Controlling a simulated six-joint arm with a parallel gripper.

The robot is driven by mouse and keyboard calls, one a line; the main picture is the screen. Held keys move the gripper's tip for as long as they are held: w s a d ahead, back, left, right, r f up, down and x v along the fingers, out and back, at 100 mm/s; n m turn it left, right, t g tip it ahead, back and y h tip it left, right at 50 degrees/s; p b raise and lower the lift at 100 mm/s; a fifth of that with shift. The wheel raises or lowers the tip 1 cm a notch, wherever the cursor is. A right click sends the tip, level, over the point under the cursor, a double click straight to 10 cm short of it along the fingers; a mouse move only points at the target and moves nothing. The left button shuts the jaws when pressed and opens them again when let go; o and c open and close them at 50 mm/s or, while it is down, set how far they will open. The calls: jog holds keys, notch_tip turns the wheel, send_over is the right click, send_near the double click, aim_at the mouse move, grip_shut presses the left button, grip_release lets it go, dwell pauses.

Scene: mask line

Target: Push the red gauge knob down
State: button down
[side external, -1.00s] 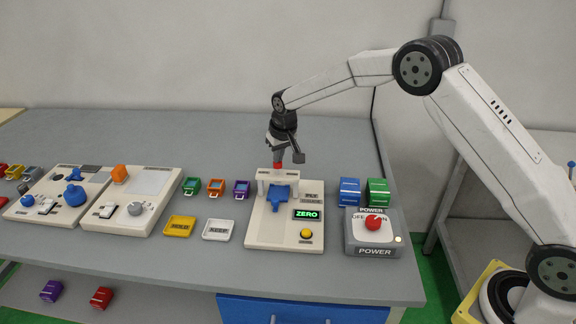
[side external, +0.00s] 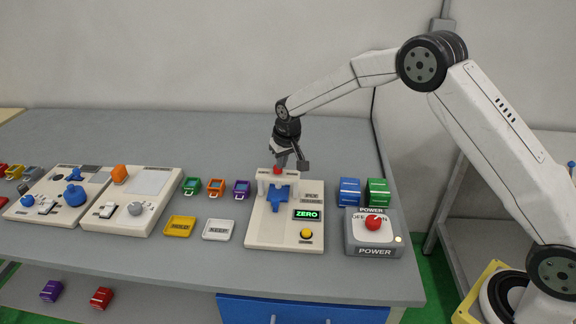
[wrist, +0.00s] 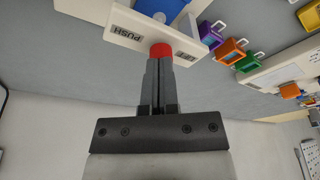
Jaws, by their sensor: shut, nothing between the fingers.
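The red gauge knob (side external: 277,171) sits on top of the white bridge of the gauge station, low against the bridge. The wrist view shows the knob (wrist: 161,50) beside a PUSH label (wrist: 127,34). My gripper (side external: 281,163) points down with its fingertips at the knob's top. In the wrist view the fingers of my gripper (wrist: 159,61) are together and overlap the knob's edge, appearing to touch it. Nothing is held between them. A blue part (side external: 278,197) stands under the bridge. The green display (side external: 307,214) reads ZERO.
A yellow button (side external: 306,234) is on the same station. A power box (side external: 373,245) with a red knob stands to the right, with blue (side external: 349,191) and green (side external: 378,191) bins behind it. Small coloured bins and yellow and white trays lie left. The table behind is clear.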

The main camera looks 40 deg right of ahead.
jog(key=shift+s+a+r, duration=0.1)
jog(key=shift+s+r, duration=0.15)
jog(key=shift+s, duration=0.4)
jog(key=v, duration=0.8)
jog(key=shift+s+f, duration=0.1)
jog(key=shift+f, duration=0.05)
dwell(0.3)
jog(key=s+f, duration=0.2)
jog(key=s, duration=1.2)
jog(key=s+d+f+n, duration=0.1)
jog(key=s+f, duration=0.1)
jog(key=s, duration=1.2)
jog(key=shift+d, duration=0.15)
